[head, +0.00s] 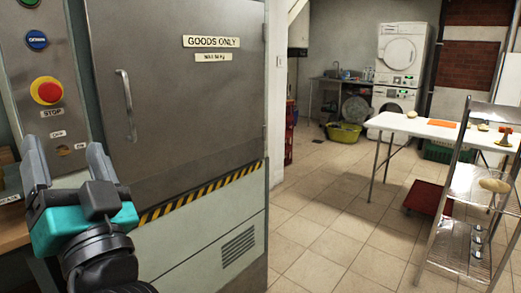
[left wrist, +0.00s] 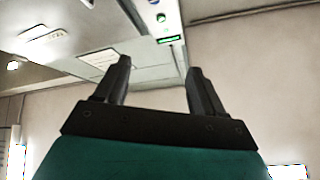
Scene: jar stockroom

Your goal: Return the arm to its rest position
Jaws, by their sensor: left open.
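My left gripper (head: 68,165) is at the lower left of the head view, in front of the goods lift. Its two grey fingers point up and stand apart, with nothing between them. In the left wrist view the same gripper (left wrist: 158,80) points up toward the ceiling, open and empty. My right gripper is in neither view.
A grey lift door (head: 185,110) marked "GOODS ONLY" stands close by, beside a control panel with a red stop button (head: 46,91). Tiled floor (head: 325,215) between is clear.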

